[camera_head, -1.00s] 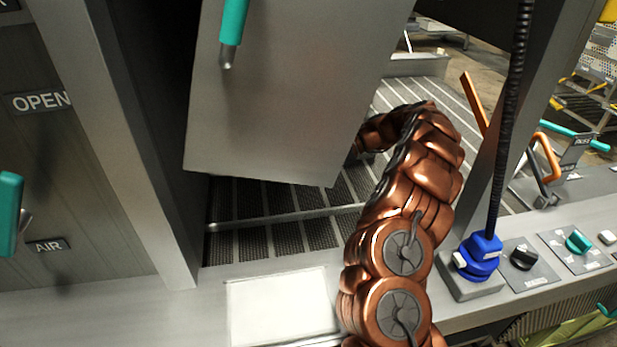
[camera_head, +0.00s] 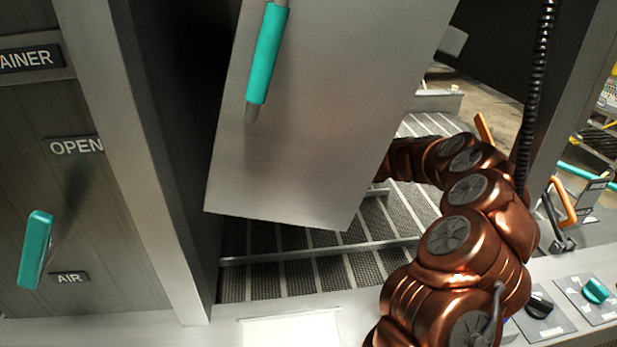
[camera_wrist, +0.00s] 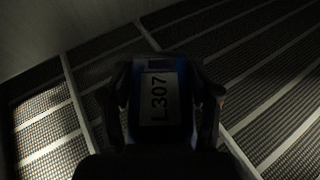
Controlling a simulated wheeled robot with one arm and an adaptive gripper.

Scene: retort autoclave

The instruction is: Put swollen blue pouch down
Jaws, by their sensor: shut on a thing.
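In the wrist view my gripper (camera_wrist: 163,95) is shut on the blue pouch (camera_wrist: 158,62), which carries a pale label (camera_wrist: 158,98) reading L307. The view is dark, so I cannot tell whether the pouch is swollen or touches the slatted deck (camera_wrist: 60,105) below it. In the head view my copper arm reaches behind the hanging grey metal panel (camera_head: 310,150), over the slatted deck (camera_head: 290,280). The gripper and pouch are hidden there behind the panel.
The grey panel with its teal handle (camera_head: 267,55) hangs close beside my arm. A grey post (camera_head: 130,150) stands at left. A control ledge with a black knob (camera_head: 539,303) and a teal knob (camera_head: 595,290) lies at right. A white plate (camera_head: 290,330) lies in front.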

